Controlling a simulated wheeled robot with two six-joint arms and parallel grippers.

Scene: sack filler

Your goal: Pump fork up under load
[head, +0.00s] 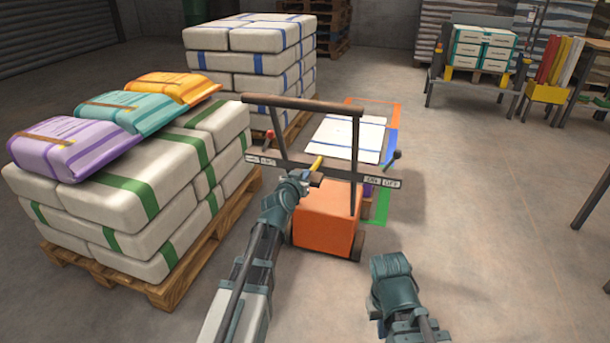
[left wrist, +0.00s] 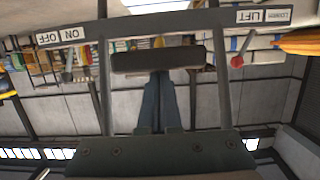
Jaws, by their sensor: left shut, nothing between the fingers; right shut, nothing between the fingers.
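The pallet truck has an orange body (head: 328,222), a tall dark handle frame (head: 303,105) and a crossbar (head: 280,165) labelled for lift and lower on the left, on and off on the right. A yellow pump lever (head: 316,163) with a dark grip stands at the crossbar's middle. My left gripper (head: 303,182) is shut and empty, close to this grip. In the left wrist view, its fingers (left wrist: 160,90) point at the dark grip (left wrist: 160,60); I cannot tell whether they touch. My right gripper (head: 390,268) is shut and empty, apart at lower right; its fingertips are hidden.
A red-knobbed lever (head: 270,134) and a dark-knobbed lever (head: 395,157) flank the frame. A stacked sack pallet (head: 170,285) stands close at left, with three coloured sacks on top; another stack (head: 250,60) is behind. A bench (head: 470,76) stands at back right.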

